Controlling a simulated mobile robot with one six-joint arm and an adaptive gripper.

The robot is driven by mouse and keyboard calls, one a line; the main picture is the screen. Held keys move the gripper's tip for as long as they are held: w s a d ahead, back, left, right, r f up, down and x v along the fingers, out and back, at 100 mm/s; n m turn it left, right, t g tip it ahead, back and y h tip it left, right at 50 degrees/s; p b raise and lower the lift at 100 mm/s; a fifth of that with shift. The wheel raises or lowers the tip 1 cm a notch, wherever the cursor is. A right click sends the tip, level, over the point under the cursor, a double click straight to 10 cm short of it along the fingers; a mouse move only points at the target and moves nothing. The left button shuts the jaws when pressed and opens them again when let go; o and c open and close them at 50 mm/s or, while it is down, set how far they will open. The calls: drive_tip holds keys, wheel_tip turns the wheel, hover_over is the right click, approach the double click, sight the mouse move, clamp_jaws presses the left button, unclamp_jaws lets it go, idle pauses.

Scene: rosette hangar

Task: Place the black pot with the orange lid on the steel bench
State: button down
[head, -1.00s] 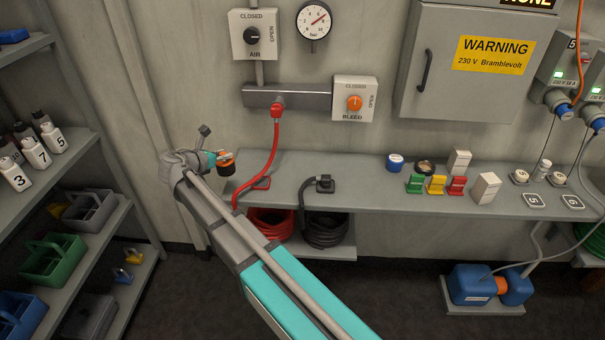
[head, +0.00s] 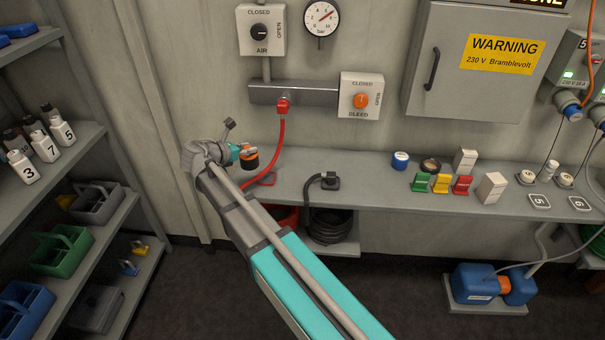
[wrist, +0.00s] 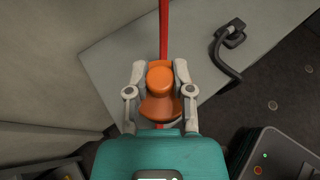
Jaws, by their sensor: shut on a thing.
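My gripper (head: 240,151) is near the left end of the steel bench (head: 375,195), by the wall. It is shut on the black pot with the orange lid (head: 249,160). In the wrist view, my gripper (wrist: 160,88) has a finger on each side of the orange lid (wrist: 160,80); the pot's black body is hidden below it. The grey bench top (wrist: 110,60) shows beneath and around the lid. I cannot tell whether the pot touches the bench.
A red hose (head: 279,140) runs down to the bench beside the pot. A black hose end (head: 330,180) lies further right. A blue-lidded pot (head: 400,160), another pot (head: 430,166) and coloured blocks (head: 441,183) stand on the bench. Shelves (head: 95,240) stand at left.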

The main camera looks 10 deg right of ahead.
drive_tip(key=s+d+r+m+g+h+p, duration=0.1)
drive_tip(key=s+d, duration=0.3)
drive_tip(key=d, duration=0.4)
drive_tip(key=shift+r+m+g, duration=0.25)
drive_tip(key=shift+m+g, duration=0.35)
drive_tip(key=shift+f, duration=0.1)
drive_tip(key=w+d+f+b, duration=0.8)
drive_tip(key=d+f+b, duration=0.1)
drive_tip(key=d, duration=0.1)
drive_tip(key=shift+w, duration=0.25)
drive_tip(key=shift+r, duration=0.1)
